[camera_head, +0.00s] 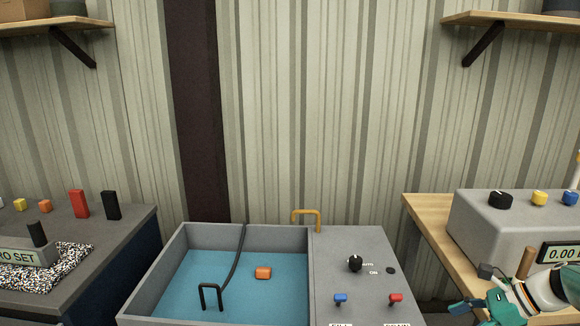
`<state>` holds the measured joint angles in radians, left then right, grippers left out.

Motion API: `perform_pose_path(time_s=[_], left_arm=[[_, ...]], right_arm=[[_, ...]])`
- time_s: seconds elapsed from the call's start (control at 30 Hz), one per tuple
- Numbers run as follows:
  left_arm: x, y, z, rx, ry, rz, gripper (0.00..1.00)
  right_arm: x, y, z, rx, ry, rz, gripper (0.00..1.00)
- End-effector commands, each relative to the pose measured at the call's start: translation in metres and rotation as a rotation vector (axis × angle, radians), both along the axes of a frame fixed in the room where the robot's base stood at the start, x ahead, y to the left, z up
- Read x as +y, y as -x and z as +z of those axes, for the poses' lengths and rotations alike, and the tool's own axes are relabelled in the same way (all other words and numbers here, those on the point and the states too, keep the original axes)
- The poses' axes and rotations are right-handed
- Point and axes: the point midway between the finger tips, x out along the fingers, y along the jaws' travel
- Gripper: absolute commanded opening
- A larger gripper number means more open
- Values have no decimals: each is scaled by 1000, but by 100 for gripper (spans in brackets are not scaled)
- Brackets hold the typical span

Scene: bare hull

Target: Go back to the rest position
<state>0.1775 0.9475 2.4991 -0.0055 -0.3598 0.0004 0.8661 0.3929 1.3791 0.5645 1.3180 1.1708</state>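My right gripper (476,310), with teal parts, shows at the lower right, its arm coming in from the right edge. It is in front of the grey box on the right bench. Its fingers are small and partly cut off by the bottom edge, so I cannot tell whether they are open or shut. I see nothing clearly held in it. My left gripper is not in view.
A grey box (470,225) stands right. A dark bench (135,222) with blocks is left. Shelves (510,18) hang above.

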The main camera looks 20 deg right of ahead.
Motion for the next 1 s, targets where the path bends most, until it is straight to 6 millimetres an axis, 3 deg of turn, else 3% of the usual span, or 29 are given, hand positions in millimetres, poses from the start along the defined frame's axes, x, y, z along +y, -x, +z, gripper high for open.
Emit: perform_pose_path(time_s=[0.2, 0.37, 0.57, 0.63, 0.77, 0.9, 1.0], left_arm=[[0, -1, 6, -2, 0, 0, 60], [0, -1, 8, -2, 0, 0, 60], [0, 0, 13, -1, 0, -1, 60], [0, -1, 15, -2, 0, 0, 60], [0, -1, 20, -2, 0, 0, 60], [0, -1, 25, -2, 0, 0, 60], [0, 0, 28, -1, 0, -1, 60]], right_arm=[[49, -30, -5, 2, -43, 114, 70], [93, -38, -22, 43, -99, 205, 70], [165, -34, -63, 143, -156, 346, 70], [198, -26, -86, 184, -157, 416, 70], [268, 6, -142, 238, -103, 609, 70], [331, 68, -205, 210, 28, 902, 70], [360, 122, -243, 110, 144, 1161, 70]])
